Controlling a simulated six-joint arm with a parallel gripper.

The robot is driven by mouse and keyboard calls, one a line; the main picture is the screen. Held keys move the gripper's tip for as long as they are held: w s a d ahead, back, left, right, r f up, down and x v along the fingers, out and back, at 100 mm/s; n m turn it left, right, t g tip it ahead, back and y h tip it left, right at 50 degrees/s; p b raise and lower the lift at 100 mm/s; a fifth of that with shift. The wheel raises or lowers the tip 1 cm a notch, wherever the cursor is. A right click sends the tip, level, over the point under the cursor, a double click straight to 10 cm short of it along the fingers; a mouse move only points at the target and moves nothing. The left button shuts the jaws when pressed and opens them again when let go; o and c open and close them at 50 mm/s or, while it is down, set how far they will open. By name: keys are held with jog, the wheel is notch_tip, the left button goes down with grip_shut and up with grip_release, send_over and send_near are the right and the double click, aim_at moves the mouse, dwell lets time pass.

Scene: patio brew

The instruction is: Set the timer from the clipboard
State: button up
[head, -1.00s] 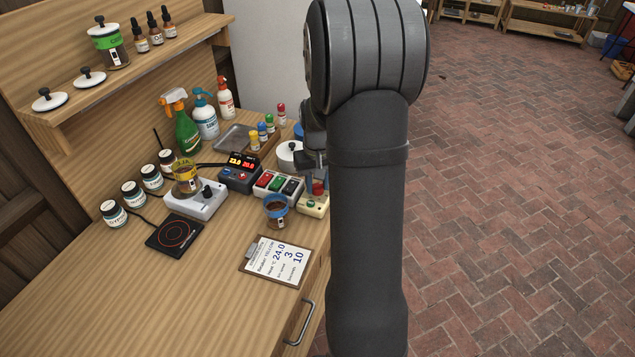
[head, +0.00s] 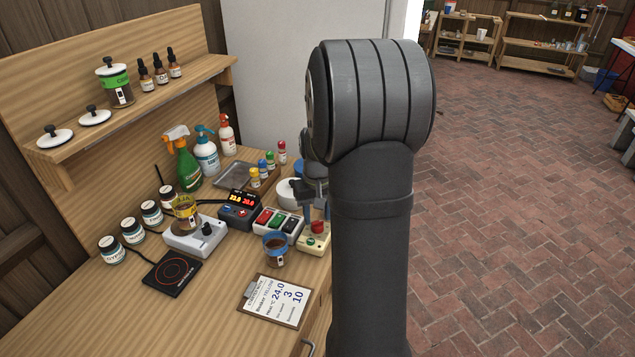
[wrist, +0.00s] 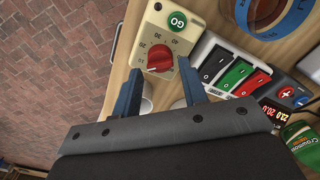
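The timer (wrist: 170,45) is a cream box with a red dial (wrist: 160,58), numbers around it and a green GO button (wrist: 177,20). In the head view the timer (head: 313,243) stands near the bench's right edge, partly behind my arm. The clipboard (head: 274,302) lies flat at the bench front; its sheet shows 24.0, 3 and 10, with the last line too small to read fully. My gripper (wrist: 158,80) is open, its blue fingers apart on either side of the lower part of the timer near the dial. Contact with the dial cannot be told.
A switch block (head: 278,222) with red, green and black rockers sits left of the timer, beside a digital controller (head: 240,209). A blue-rimmed beaker (head: 275,250) stands close in front. A stirrer base (head: 195,236) and black hot pad (head: 171,273) are farther left.

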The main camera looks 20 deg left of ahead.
notch_tip(320, 180, up, 15)
jog(key=shift+f, duration=0.2)
dwell(0.5)
notch_tip(320, 180, down, 17)
jog(key=shift+f, duration=0.1)
dwell(0.5)
jog(key=shift+f, duration=0.25)
jog(key=shift+r+n, duration=0.2)
jog(key=shift+n, duration=1.4)
jog(key=n, duration=0.6)
jog(key=shift+n, duration=0.4)
jog(key=shift+r, duration=3)
